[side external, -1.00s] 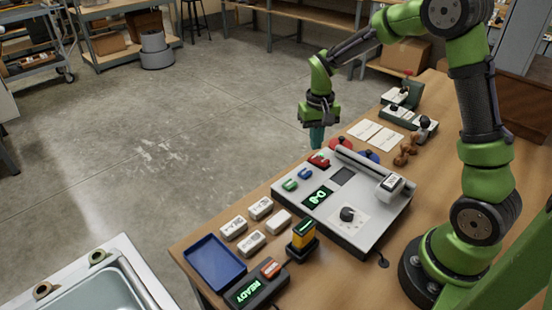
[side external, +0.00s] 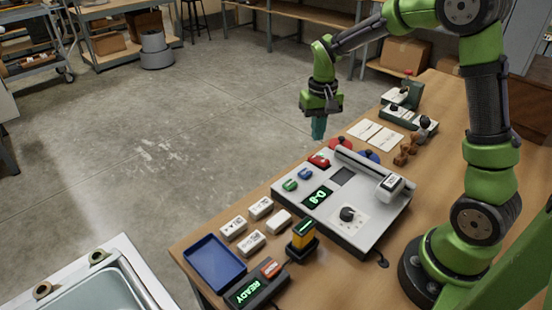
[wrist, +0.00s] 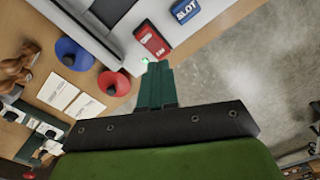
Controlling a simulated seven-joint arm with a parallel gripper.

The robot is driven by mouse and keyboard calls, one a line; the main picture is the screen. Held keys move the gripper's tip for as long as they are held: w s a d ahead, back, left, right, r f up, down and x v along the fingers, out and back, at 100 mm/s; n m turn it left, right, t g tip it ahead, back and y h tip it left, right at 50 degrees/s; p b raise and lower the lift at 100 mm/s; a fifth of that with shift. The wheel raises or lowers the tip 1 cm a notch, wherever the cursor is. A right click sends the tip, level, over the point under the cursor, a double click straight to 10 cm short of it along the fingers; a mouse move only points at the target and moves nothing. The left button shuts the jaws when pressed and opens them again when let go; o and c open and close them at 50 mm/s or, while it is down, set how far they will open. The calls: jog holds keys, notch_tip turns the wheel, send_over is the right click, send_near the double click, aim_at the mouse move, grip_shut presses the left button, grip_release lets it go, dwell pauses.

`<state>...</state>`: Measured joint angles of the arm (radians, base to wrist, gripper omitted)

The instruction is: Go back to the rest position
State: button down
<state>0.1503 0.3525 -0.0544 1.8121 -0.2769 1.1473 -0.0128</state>
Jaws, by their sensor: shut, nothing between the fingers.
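My gripper (side external: 319,128) is above the far edge of the wooden table (side external: 262,199), with its teal fingers pointing down and closed together. It holds nothing and touches nothing. In the wrist view the closed fingers (wrist: 155,84) show against the table's edge. Below them is a grey machine (side external: 330,217) with a lit display, a dark knob and small red, green and blue parts on top.
A blue tray (side external: 215,261), several white labelled blocks (side external: 251,243) and a device reading READY (side external: 257,286) are at the table's near left. Open floor is beyond the table.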

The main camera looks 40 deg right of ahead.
jog(key=s+a+r+n+t+y, duration=0.1)
jog(key=s+a+r+t, duration=0.2)
jog(key=s+a+r, duration=0.2)
jog(key=s+a+r+n+t, duration=0.1)
jog(key=s+a+r+t, duration=0.3)
jog(key=s, duration=0.7)
notch_tip(320, 180, up, 4)
jog(key=shift+s+a+f+y, duration=0.15)
jog(key=shift+a+y, duration=0.25)
jog(key=shift+a, duration=0.6)
